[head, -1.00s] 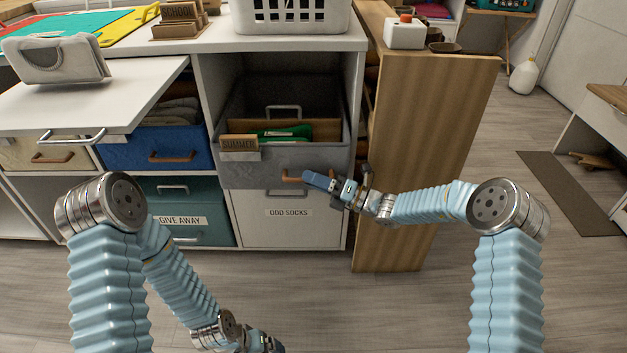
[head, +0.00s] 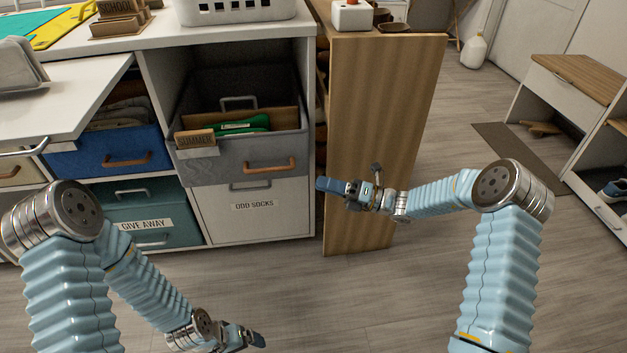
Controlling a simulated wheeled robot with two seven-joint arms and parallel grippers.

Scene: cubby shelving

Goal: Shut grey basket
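The grey basket (head: 225,168) sits in the upper right cubby of the white shelving and is pulled part way out, so its open top shows. Green folded things (head: 240,126) lie inside. My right gripper (head: 328,184) is to the right of the handle, apart from it, in front of the wooden panel. It looks empty; its finger gap is not clear. My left gripper (head: 250,338) is low over the floor at the bottom of the view, small and seen from behind.
Below the basket is a white "ODD SOCKS" bin (head: 252,215). To the left are a blue basket (head: 110,155) and a teal "GIVE AWAY" bin (head: 145,215). A wooden panel (head: 375,130) stands right of the shelving.

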